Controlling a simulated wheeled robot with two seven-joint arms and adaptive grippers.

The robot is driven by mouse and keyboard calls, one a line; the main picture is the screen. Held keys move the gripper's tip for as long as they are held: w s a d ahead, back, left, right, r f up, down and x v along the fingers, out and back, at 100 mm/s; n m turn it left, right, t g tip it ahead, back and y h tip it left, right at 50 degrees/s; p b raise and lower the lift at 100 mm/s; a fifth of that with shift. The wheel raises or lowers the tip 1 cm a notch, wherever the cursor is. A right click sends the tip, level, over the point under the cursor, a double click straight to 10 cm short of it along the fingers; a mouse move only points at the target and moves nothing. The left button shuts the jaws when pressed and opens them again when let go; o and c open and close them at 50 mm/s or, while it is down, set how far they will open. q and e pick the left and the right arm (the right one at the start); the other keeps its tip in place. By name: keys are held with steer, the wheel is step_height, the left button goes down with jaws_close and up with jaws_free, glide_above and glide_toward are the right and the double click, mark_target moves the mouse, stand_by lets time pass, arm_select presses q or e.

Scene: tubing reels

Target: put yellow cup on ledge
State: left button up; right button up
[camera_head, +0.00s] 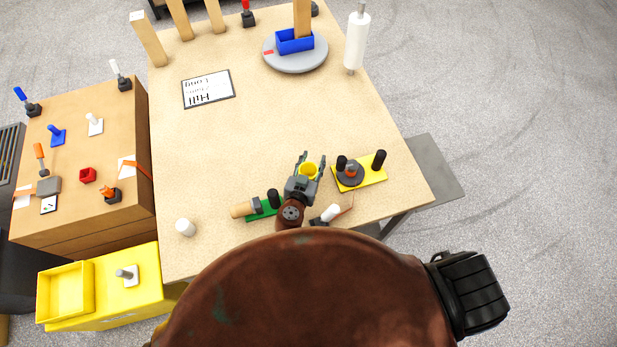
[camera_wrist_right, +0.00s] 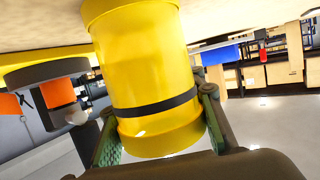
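The yellow cup (camera_head: 309,169) is near the front of the wooden table, between the fingers of my right gripper (camera_head: 312,160). In the right wrist view the yellow cup (camera_wrist_right: 150,75) fills the middle, with a dark band around it. The green-padded fingers of the right gripper (camera_wrist_right: 158,135) lie against both its sides, so the gripper looks shut on it. The cup's far end is close to the table surface; I cannot tell if it touches. I cannot tell for sure which surface is the ledge; a grey slab (camera_head: 436,165) juts out beyond the table's right edge. My left gripper is not in view.
A yellow base (camera_head: 373,177) with black posts stands right of the gripper, and a green base (camera_head: 265,209) close on its left. A white-handled tool (camera_head: 331,212) lies in front. A white cylinder (camera_head: 185,227) stands at front left. The table's middle is clear.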

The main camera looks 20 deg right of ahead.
steer(key=c, duration=0.9)
jaws_close()
